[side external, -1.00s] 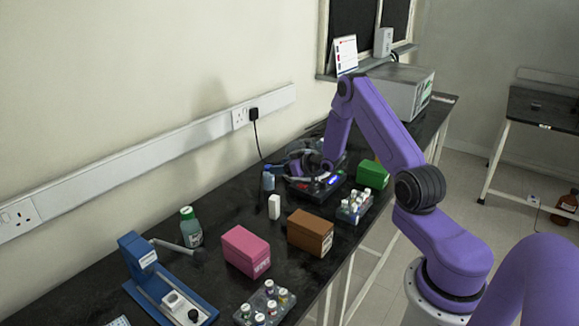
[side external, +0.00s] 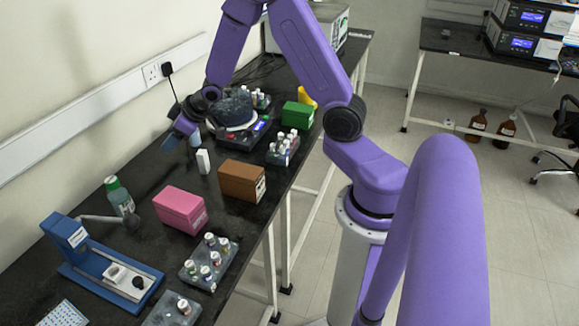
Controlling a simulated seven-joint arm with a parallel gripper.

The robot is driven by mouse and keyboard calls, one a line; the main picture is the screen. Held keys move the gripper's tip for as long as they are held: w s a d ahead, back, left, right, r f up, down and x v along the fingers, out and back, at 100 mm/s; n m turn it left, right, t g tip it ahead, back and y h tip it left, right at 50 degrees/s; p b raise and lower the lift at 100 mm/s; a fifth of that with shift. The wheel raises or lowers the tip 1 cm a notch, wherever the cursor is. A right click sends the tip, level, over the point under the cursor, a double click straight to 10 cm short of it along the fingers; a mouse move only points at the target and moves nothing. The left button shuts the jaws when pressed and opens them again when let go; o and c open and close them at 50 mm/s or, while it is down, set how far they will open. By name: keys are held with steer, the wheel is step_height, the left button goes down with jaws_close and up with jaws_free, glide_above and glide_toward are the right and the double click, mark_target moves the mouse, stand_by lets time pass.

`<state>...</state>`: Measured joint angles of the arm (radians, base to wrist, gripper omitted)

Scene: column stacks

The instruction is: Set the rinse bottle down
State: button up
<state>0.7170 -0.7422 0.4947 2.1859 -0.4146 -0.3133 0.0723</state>
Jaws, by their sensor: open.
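A small bottle with a pale blue body (side external: 195,138) stands on the dark bench beside my gripper, partly hidden by it. A green-capped bottle (side external: 119,196) with clear greenish contents stands upright at the left of the bench. I cannot tell for certain which of them is the rinse bottle. My gripper (side external: 172,141) is open, low over the bench near the wall side, pointing down to the left. It appears empty. It is close to the pale blue bottle, but I cannot tell whether they touch.
A dark round-topped device (side external: 233,108) with a lit display stands behind my gripper. A white block (side external: 203,161), a brown box (side external: 242,180), a pink box (side external: 180,209) and a green box (side external: 297,115) stand nearby. A vial rack (side external: 209,262) and a blue stand (side external: 85,255) are in front.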

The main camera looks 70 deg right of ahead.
steer(key=s+a+r+n+g, duration=0.2)
steer(key=s+a, duration=0.4)
steer(key=s, duration=0.2)
steer(key=s+a+r+n+g, duration=0.2)
steer(key=s+a+r, duration=0.1)
steer(key=s+a, duration=0.4)
steer(key=s+d+r+n+g, duration=0.1)
steer(key=s+n+g, duration=0.1)
steer(key=s, duration=0.9)
steer(key=s+d+r+n+g+h, duration=0.1)
steer(key=s+r+n+g, duration=0.1)
steer(key=s, duration=0.9)
steer(key=shift+s+d, duration=0.25)
steer(key=shift+s, duration=0.05)
